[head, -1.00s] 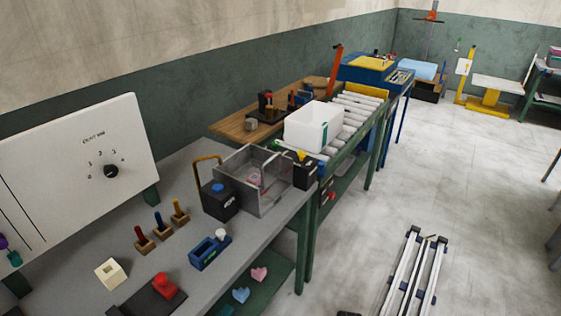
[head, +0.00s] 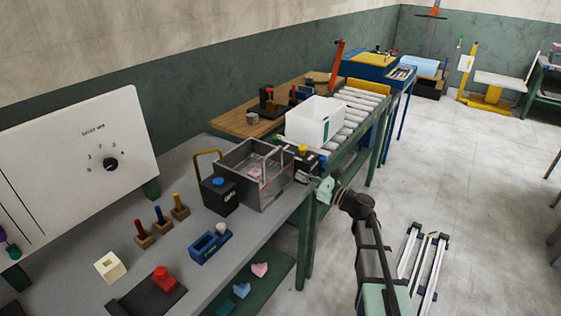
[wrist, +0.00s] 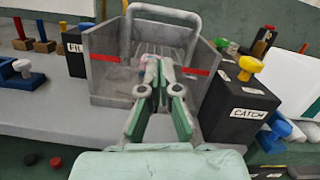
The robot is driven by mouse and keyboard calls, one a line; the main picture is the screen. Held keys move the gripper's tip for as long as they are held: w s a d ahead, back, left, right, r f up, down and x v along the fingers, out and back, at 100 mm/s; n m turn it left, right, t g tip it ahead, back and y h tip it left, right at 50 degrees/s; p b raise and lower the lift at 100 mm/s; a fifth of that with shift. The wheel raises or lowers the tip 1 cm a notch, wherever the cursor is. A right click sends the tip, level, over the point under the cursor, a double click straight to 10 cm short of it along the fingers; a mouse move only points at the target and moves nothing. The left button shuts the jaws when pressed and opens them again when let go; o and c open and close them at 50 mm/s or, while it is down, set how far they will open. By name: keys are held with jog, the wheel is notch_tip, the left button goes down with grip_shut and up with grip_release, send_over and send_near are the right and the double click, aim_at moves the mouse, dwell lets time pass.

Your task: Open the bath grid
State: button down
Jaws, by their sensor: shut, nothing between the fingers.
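The bath is a grey, see-through-walled tank (head: 262,188) on the bench; in the wrist view its front wall (wrist: 105,75) has a red line. A grey looped handle (wrist: 165,10) stands up at the bath, with ribbed grey bars that look like the grid (wrist: 180,45) behind my fingers. Whether the grid is open or closed I cannot tell. My gripper (wrist: 160,62) is shut and empty, pointing toward the bath's middle; its fingers hide part of the bath. In the head view my gripper (head: 308,178) is at the bath's right side. I cannot tell whether it touches anything.
A black box labelled CATCH (wrist: 240,108) with a yellow knob stands right of the bath. A black box with a blue cap (head: 219,197) stands left. A white bin (head: 314,121) sits on the roller conveyor behind. Wooden blocks with coloured pegs (head: 160,220) are on the bench.

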jog(key=w+a+r+m+t+p, duration=0.1)
jog(key=w+a+r+m+p, duration=0.1)
jog(key=w+a, duration=0.3)
jog(key=a+r+p, duration=0.1)
jog(key=a, duration=0.2)
jog(key=shift+w+m, duration=0.25)
jog(key=shift+m, duration=0.15)
jog(key=shift+r, duration=0.1)
